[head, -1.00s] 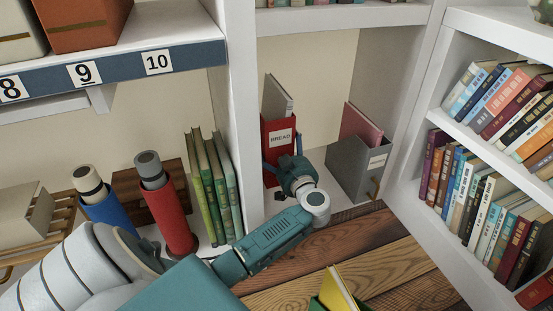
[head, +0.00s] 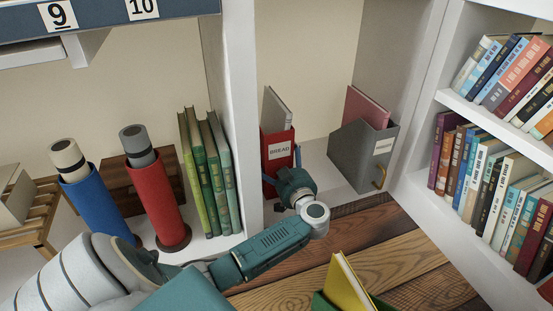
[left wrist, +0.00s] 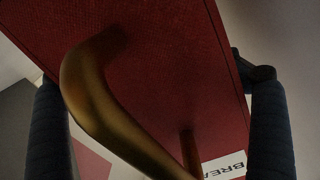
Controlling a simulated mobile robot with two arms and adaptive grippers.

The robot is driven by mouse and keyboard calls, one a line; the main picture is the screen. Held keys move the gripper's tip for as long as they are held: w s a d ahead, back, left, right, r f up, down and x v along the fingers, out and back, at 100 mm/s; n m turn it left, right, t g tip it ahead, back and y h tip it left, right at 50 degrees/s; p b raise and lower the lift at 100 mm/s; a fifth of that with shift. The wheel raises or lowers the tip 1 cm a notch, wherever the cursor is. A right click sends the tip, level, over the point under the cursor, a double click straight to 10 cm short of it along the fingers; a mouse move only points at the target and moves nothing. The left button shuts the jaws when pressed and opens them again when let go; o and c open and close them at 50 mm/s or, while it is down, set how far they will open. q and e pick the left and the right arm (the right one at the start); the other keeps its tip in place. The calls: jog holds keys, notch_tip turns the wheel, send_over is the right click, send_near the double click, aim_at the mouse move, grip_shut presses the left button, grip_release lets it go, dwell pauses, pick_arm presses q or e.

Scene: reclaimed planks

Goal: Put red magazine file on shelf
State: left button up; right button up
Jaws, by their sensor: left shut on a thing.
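The red magazine file (head: 277,147), labelled BREAD and holding a grey book, stands upright in the white shelf bay, by the left divider. My left gripper (head: 293,168) is in front of it, shut on it. In the left wrist view the red file (left wrist: 160,70) fills the space between my two dark fingers (left wrist: 155,120), with its brass handle (left wrist: 95,90) close to the camera. The file's lower part is hidden behind my gripper in the head view, so I cannot tell whether it touches the shelf board. My right gripper is not in view.
A grey magazine file (head: 364,153) with a pink book stands to the right in the same bay. Green books (head: 207,170) stand left of the white divider (head: 236,110). A yellow file or book (head: 347,283) is at the bottom, over the plank surface (head: 400,255).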

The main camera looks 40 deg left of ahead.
pick_arm(q)
jog(key=shift+r, duration=0.2)
jog(key=o, duration=1.7)
jog(key=shift+f, duration=0.2)
jog(key=shift+r, duration=0.1)
jog(key=p+v, duration=0.5)
jog(key=v, duration=0.2)
jog(key=shift+s+d+p, duration=0.15)
jog(key=shift+d+p, duration=0.15)
jog(key=shift+p, duration=0.05)
